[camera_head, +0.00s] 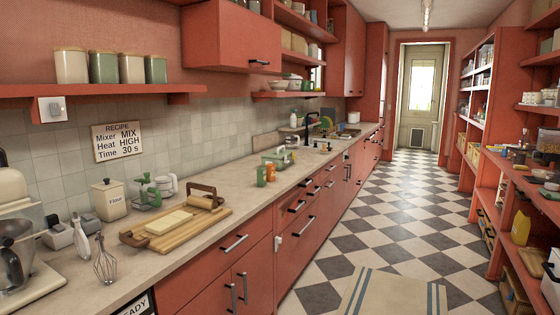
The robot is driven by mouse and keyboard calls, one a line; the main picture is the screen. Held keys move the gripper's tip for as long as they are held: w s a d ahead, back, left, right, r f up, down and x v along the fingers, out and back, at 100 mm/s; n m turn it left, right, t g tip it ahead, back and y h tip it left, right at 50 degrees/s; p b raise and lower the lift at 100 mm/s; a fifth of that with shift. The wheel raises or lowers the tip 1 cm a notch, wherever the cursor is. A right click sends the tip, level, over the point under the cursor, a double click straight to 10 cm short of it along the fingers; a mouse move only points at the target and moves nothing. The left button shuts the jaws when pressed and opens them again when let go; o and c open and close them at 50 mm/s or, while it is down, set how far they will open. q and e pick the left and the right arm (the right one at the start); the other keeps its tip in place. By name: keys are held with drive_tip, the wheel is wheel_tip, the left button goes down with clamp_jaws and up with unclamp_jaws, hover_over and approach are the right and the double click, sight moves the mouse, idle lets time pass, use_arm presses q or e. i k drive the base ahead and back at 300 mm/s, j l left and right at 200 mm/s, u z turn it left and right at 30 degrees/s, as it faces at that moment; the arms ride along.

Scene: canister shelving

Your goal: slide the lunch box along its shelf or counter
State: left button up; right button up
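I cannot pick out a lunch box with certainty. A small pale and green item (278,156) on the long counter (110,268) is too small to identify. It stands behind an orange cup (271,173) and a green cup (261,176). The right-hand shelves (485,180) hold several small boxes and jars, also too small to tell apart. Neither of my grippers is in view.
A wooden board (165,240) with a rolling pin, a whisk (104,262), a flour canister (109,200) and a mixer (14,262) crowd the near counter. Several canisters (103,67) stand on the wall shelf. The checkered aisle (395,210) is clear, with a rug (390,292) in front.

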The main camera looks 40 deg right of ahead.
sight(279, 166)
drive_tip(key=i+l, duration=0.1)
drive_tip(key=l, duration=0.35)
drive_tip(key=i+l+u, duration=0.1)
drive_tip(key=l, duration=0.35)
drive_tip(key=i+l, duration=0.15)
drive_tip(key=l, duration=0.3)
drive_tip(key=i+l+u, duration=0.1)
drive_tip(key=l, duration=0.35)
drive_tip(key=i+l, duration=0.1)
drive_tip(key=l, duration=0.35)
drive_tip(key=i+l+u, duration=0.15)
drive_tip(key=l, duration=0.6)
drive_tip(key=l+u, duration=0.15)
drive_tip(key=l, duration=0.6)
drive_tip(key=i+l+u, duration=0.2)
drive_tip(key=l, duration=0.55)
drive_tip(key=k+l+u, duration=0.15)
drive_tip(key=l, duration=0.6)
drive_tip(key=l+u, duration=0.15)
drive_tip(key=l, duration=0.65)
drive_tip(key=l+u, duration=0.15)
drive_tip(key=l, duration=0.6)
drive_tip(key=k+l+u, duration=0.2)
drive_tip(key=l, duration=0.55)
drive_tip(key=k+l+u, duration=0.15)
drive_tip(key=l, duration=0.6)
